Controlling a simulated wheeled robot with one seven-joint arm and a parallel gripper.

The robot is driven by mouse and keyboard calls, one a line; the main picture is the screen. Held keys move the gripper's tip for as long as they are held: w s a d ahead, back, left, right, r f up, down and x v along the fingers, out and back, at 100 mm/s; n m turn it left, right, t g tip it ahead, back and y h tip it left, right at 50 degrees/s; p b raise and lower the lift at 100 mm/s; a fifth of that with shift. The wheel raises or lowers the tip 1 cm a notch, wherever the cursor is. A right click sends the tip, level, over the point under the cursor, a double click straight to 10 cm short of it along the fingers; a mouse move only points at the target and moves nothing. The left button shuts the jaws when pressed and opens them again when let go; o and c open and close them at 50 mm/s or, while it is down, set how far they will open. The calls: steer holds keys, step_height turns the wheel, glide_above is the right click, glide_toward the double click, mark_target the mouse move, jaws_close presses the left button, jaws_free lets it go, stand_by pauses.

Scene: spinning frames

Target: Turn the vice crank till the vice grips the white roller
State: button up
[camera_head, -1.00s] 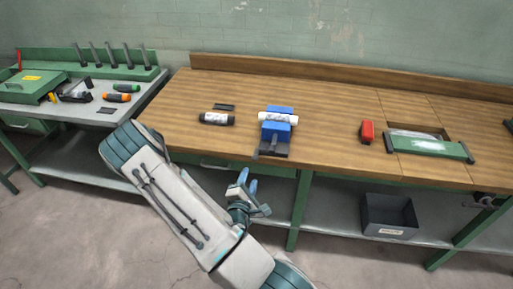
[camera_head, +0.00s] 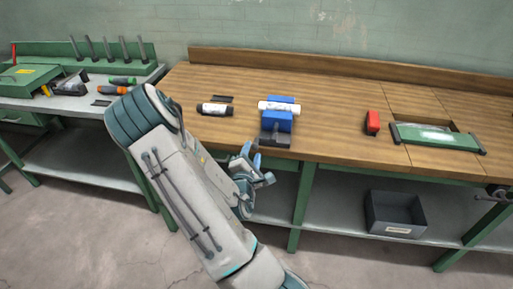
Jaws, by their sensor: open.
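The blue vice (camera_head: 278,123) stands near the front edge of the wooden workbench (camera_head: 330,110), with a dark grey part (camera_head: 275,139) at its front. The white roller (camera_head: 279,106) lies across the vice between its blue parts. Whether the jaws touch it cannot be seen. The crank is not clearly visible; the vice's front is partly near my gripper. My gripper (camera_head: 256,160) is open and empty, just in front of the bench edge, below and left of the vice. It appears apart from the vice.
A black and white cylinder (camera_head: 215,109) and a small dark flat piece (camera_head: 223,98) lie left of the vice. A grey bin (camera_head: 395,214) sits on the lower shelf.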

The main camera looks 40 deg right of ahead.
mark_target(257, 138)
steer(key=b, duration=0.2)
steer(key=shift+w+d+f+b, duration=0.25)
steer(key=shift+d+b, duration=0.1)
steer(key=shift+b, duration=0.05)
steer(key=shift+d+b, duration=0.1)
steer(key=shift+b, duration=0.35)
steer(key=x, duration=0.2)
steer(key=b+x, duration=0.1)
steer(key=x, duration=0.1)
steer(key=shift+w+d+r, duration=0.1)
steer(key=shift+d+r, duration=0.15)
steer(key=shift+x, duration=0.75)
steer(key=c, duration=0.9)
